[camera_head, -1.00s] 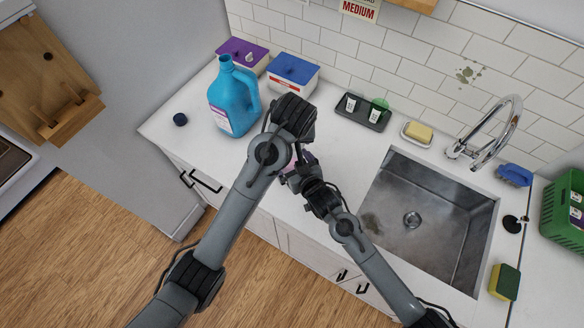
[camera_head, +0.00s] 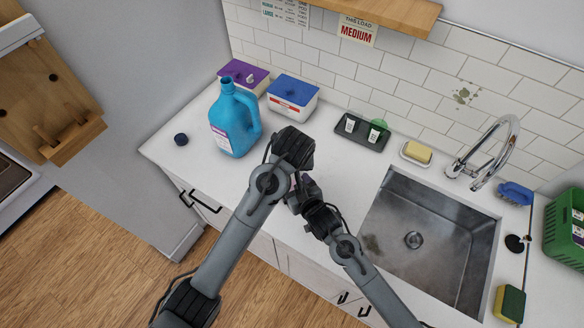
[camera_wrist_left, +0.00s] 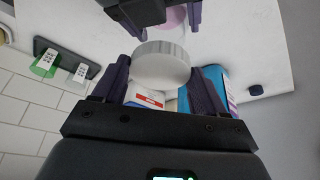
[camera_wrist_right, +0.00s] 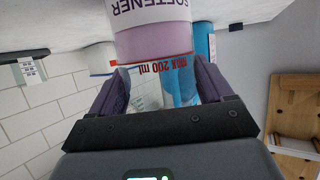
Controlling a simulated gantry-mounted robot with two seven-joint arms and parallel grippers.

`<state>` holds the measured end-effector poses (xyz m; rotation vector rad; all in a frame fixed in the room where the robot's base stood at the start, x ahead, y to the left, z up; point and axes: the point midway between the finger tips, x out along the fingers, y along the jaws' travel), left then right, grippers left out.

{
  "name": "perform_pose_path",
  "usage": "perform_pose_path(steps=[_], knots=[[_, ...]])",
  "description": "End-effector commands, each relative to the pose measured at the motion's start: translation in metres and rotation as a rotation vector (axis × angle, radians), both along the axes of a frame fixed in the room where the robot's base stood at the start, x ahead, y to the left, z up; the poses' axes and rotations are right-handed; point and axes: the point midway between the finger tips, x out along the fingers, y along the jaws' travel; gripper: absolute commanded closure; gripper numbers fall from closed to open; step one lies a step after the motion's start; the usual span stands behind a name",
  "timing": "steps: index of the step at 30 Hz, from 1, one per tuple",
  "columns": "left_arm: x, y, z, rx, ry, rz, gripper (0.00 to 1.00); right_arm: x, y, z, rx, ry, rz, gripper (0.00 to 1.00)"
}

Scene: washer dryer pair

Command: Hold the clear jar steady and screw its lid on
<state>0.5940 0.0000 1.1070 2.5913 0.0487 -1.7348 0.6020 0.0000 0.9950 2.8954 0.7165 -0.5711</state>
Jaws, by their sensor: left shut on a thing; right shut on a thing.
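In the left wrist view, my left gripper (camera_wrist_left: 160,72) is shut on a white ridged lid (camera_wrist_left: 162,64). The pink-filled jar (camera_wrist_left: 174,18) is just beyond the lid; I cannot tell whether they touch. In the right wrist view, my right gripper (camera_wrist_right: 158,78) is shut on the clear jar (camera_wrist_right: 152,42), which has pink contents, "SOFTENER" lettering and a red 200 ml mark. In the head view, my left gripper (camera_head: 292,150) is close above my right gripper (camera_head: 302,188), and the two hide most of the jar and lid.
A blue jug (camera_head: 230,130), purple-lidded box (camera_head: 242,75) and blue-lidded box (camera_head: 292,97) stand behind on the counter. A dark cap (camera_head: 180,139) lies left. A black tray (camera_head: 358,138), soap dish (camera_head: 416,155), faucet (camera_head: 490,150) and sink (camera_head: 420,240) are right.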

Motion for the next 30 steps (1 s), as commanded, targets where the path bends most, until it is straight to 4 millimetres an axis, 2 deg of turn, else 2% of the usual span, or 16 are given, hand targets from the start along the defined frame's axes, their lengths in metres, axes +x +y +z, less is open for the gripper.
perform_pose_path(steps=[3, 6, 23, 30], knots=[[-0.001, 0.000, -0.015, 0.000, 0.002, 0.000, 0.56, 0.000, 0.000, 0.000, -0.001, 0.000, 0.000, 0.75], [-0.001, 0.000, -0.021, 0.000, 0.002, 0.001, 0.56, 0.000, 0.000, 0.000, -0.001, 0.000, 0.000, 0.75], [-0.001, 0.000, -0.022, -0.001, 0.001, 0.000, 0.56, 0.000, 0.000, -0.001, -0.001, 0.000, 0.000, 0.75], [-0.002, 0.000, -0.031, -0.001, 0.002, 0.000, 0.56, 0.000, 0.000, -0.001, -0.001, 0.000, 0.000, 0.75]])
